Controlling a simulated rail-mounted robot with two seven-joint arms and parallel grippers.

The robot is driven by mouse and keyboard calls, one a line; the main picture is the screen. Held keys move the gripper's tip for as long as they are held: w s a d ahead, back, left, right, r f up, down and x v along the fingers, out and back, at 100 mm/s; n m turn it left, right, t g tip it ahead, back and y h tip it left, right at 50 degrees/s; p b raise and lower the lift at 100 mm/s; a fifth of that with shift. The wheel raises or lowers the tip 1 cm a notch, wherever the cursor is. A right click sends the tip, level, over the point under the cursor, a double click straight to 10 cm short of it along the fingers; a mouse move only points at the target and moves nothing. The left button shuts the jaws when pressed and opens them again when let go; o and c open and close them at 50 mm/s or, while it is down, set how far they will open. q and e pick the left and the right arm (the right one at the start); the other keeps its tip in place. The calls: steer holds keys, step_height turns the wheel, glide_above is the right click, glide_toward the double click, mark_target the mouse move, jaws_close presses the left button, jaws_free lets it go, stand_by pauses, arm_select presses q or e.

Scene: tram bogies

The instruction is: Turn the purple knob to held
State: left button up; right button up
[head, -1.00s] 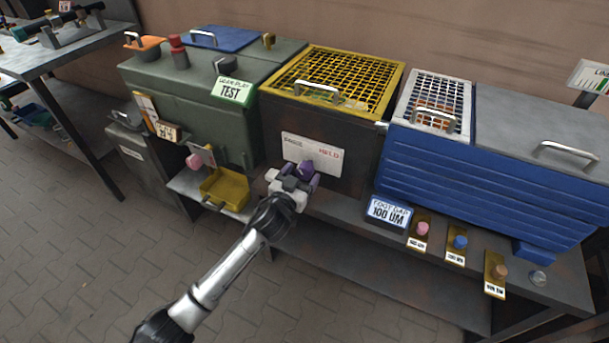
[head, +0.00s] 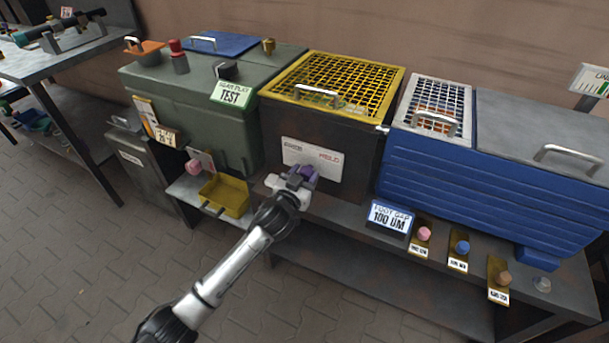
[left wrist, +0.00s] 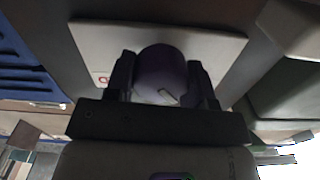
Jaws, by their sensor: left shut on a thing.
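The purple knob (head: 309,172) sits on the white label plate (head: 325,156) on the front of the dark box with the yellow grid lid. The plate has dark print on its left and red print, hard to read, on its right. My left gripper (head: 298,178) is at the knob and shut on it. In the left wrist view the knob (left wrist: 160,70) is between the two dark fingers of my left gripper (left wrist: 160,82), with a pale mark on its face. The fingers hide part of the plate. My right gripper is not in view.
A green cabinet (head: 195,110) with a yellow tray (head: 232,194) below it stands to the left. A blue chest (head: 470,180) stands to the right. Several small knobs on brass plates line the bench's front edge, including a pink one (head: 424,233). The paved floor in front is clear.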

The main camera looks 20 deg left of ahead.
arm_select(q)
steer(key=c, duration=0.3)
steer(key=m+p, duration=0.3)
steer(key=shift+r+p, duration=0.2)
steer(key=shift+p, duration=0.1)
steer(key=m+p, duration=0.2)
steer(key=m, duration=0.1)
steer(key=shift+d+f+m, duration=0.1)
steer(key=shift+m, duration=0.2)
steer(key=m+p, duration=0.2)
steer(key=m, duration=0.2)
steer(key=shift+f+m, duration=0.1)
steer(key=shift+m, duration=0.2)
steer(key=m+p, duration=0.1)
steer(key=m, duration=0.3)
steer(key=shift+f+m, duration=0.1)
steer(key=shift+m, duration=0.2)
steer(key=o, duration=0.9)
